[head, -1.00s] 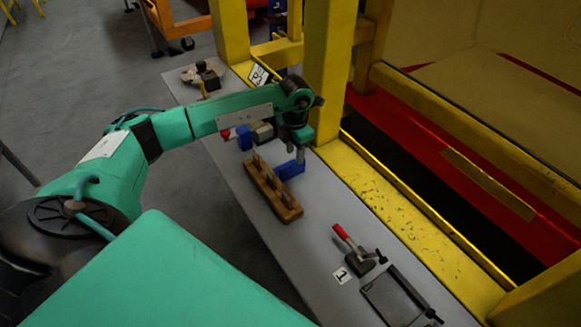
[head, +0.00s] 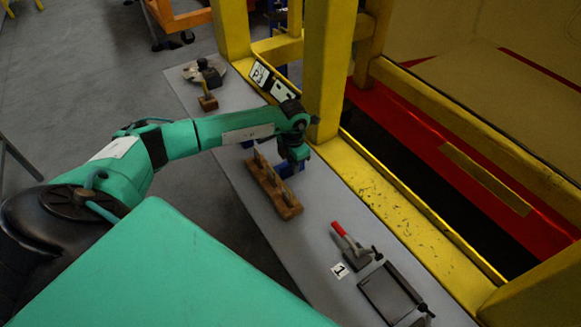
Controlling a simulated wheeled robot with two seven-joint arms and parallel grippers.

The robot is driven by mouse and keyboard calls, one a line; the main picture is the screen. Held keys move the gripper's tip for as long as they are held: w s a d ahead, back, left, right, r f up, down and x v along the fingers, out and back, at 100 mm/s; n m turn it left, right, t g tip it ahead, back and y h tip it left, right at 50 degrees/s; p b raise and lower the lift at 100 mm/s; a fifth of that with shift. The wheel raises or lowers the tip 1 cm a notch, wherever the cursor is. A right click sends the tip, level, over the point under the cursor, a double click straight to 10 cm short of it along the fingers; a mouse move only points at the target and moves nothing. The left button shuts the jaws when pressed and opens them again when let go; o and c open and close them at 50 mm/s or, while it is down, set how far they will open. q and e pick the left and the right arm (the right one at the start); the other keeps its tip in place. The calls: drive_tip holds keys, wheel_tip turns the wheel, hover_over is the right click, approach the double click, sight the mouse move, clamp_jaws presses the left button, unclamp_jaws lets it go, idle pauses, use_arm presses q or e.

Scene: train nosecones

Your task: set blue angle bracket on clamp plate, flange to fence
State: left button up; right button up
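A blue angle bracket (head: 283,170) shows in the head view beside the wooden slotted rack (head: 272,188), mostly covered by my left gripper. My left gripper (head: 292,166) points down right over the bracket; its fingertips are hidden, so I cannot tell whether it is open or shut, or touching the bracket. Another blue piece (head: 247,144) shows just below my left forearm, mostly hidden by it. A toggle clamp with a red handle (head: 339,229) stands further down the bench by a label marked 1 (head: 340,271). I cannot tell which surface is the clamp plate. My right gripper is not in view.
A dark rectangular frame (head: 362,289) lies at the near end of the grey bench (head: 318,238). A yellow post (head: 328,70) and yellow rail (head: 400,215) border the bench on the right. Small items and a wood block (head: 208,103) sit at the far end.

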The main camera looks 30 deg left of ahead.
use_arm(q)
clamp_jaws()
drive_tip(key=shift+r, duration=0.5)
wheel_tip(320, 180, up, 19)
drive_tip(key=b, duration=0.6)
drive_tip(key=shift+d, duration=0.1)
